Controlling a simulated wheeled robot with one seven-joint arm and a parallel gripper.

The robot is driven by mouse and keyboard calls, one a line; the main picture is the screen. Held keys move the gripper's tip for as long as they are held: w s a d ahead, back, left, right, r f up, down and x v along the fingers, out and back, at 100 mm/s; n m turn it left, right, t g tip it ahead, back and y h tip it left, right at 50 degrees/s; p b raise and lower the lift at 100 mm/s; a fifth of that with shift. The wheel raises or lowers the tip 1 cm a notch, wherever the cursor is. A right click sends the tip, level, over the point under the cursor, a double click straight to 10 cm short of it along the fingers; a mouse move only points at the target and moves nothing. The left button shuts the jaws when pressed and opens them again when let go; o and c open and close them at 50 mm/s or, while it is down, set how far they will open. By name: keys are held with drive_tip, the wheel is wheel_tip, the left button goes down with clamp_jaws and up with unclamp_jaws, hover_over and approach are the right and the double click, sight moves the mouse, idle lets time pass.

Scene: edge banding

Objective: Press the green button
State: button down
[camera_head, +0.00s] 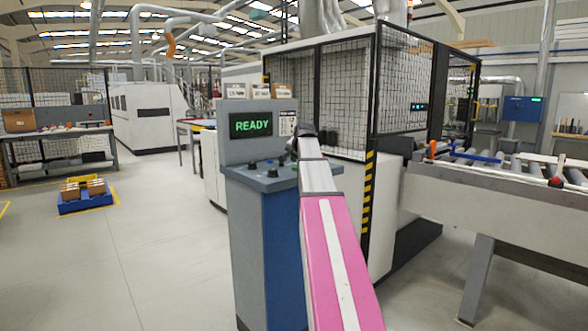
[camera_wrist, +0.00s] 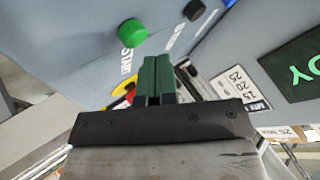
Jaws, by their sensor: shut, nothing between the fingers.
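The green button (camera_wrist: 131,32) is a round raised cap on the grey sloped panel, with a "START" label beside it in the wrist view. My gripper (camera_wrist: 156,62) is shut and empty. Its dark green fingertips are close to the button in the picture, below and to the right of it; I see a gap between them and cannot tell the depth. In the head view my arm reaches to the right side of the blue-grey control console (camera_head: 262,240), and my arm covers the green button there.
A red and yellow stop button (camera_wrist: 122,91) is partly behind my fingers. Dark knobs (camera_wrist: 194,10) sit farther along the panel. A screen (camera_head: 250,124) reads "READY". A mesh-fenced machine (camera_head: 345,95) stands behind the console and a roller conveyor (camera_head: 500,175) at the right.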

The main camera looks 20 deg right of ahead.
drive_tip(key=shift+f, duration=0.15)
drive_tip(key=shift+f, duration=0.25)
